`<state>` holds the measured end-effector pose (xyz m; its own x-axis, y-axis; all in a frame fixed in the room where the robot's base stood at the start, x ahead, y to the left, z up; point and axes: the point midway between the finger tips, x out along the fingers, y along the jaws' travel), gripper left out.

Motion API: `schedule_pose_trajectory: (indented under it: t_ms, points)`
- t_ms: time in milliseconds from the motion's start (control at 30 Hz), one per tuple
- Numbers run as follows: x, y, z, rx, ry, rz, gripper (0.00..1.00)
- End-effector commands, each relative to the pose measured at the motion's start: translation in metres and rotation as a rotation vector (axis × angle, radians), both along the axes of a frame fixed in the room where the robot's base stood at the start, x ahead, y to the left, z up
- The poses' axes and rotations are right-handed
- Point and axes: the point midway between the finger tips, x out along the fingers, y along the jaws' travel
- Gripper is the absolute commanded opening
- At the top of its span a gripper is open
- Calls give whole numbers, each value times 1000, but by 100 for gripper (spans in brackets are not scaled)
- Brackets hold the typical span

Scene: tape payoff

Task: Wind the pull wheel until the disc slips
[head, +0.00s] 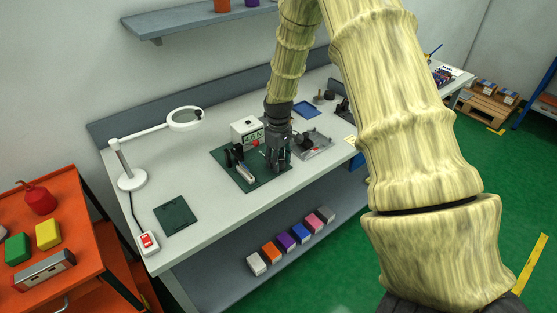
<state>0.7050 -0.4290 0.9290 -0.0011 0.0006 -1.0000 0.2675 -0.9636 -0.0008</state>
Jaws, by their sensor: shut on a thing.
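A dark green base plate (219,157) lies on the grey bench with a small rig on it. A white box with a green display (247,131) stands at its back. Small dark upright parts (235,154) and a light metal block (246,171) stand on its left and front. My gripper (277,163) points down at the plate's right end, shut on a small part there that I take to be the pull wheel. The jaws hide most of that part. The disc cannot be made out at this size.
A grey tray (318,148) with small parts lies just right of my gripper. A magnifier lamp (132,178), a dark green mat (175,216) and a red switch box (147,242) stand on the left. A shelf (205,20) hangs above. The bench front is clear.

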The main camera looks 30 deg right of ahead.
Motion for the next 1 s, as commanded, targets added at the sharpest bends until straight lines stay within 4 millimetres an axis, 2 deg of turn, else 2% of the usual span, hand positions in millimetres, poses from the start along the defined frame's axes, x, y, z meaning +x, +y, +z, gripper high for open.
schedule_pose_trajectory:
  t_ms: [367, 400, 500, 833, 1000]
  points:
    - [2, -1, 2, -2, -5, -3, 20]
    - [2, -1, 2, -2, -5, -3, 50]
    - [2, -1, 1, -1, -4, -3, 66]
    - [1, 0, 1, 0, -2, -3, 66]
    - [1, 0, 13, -1, -4, -2, 66]
